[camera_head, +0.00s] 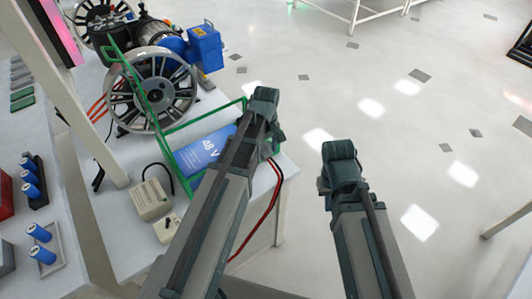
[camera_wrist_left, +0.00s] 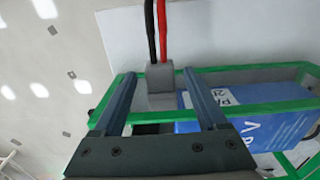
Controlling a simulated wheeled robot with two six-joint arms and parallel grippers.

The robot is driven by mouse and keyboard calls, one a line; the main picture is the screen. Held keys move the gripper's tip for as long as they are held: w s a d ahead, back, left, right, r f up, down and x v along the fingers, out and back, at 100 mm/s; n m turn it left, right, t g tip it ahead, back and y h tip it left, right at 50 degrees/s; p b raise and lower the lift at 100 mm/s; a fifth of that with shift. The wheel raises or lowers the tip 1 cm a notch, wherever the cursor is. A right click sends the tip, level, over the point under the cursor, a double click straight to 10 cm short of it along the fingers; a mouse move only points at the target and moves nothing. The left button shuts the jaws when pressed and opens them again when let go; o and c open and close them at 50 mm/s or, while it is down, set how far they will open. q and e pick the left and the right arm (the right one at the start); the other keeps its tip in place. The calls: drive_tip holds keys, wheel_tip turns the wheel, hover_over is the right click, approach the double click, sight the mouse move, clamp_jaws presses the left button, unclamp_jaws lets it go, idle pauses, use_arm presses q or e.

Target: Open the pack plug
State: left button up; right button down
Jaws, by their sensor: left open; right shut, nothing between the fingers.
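The blue 48 V pack (camera_head: 203,152) sits in a green frame (camera_head: 178,172) at the table's right end. In the left wrist view the pack (camera_wrist_left: 262,126) is at lower right. A grey plug (camera_wrist_left: 160,80) with a black and a red cable shows at the frame's edge. My left gripper (camera_wrist_left: 159,73) is open, one finger on each side of the plug, with gaps visible. In the head view my left gripper (camera_head: 265,97) is over the frame's right end and hides the plug. My right gripper (camera_head: 340,153) is shut and empty, over the floor.
Red and black cables (camera_head: 268,205) hang off the table's edge. A spoked wheel (camera_head: 152,92) and a blue motor unit (camera_head: 205,47) stand behind the pack. A beige box (camera_head: 150,200) and blue cells (camera_head: 40,233) are at left.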

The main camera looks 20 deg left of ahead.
use_arm(q)
clamp_jaws()
idle(1.4)
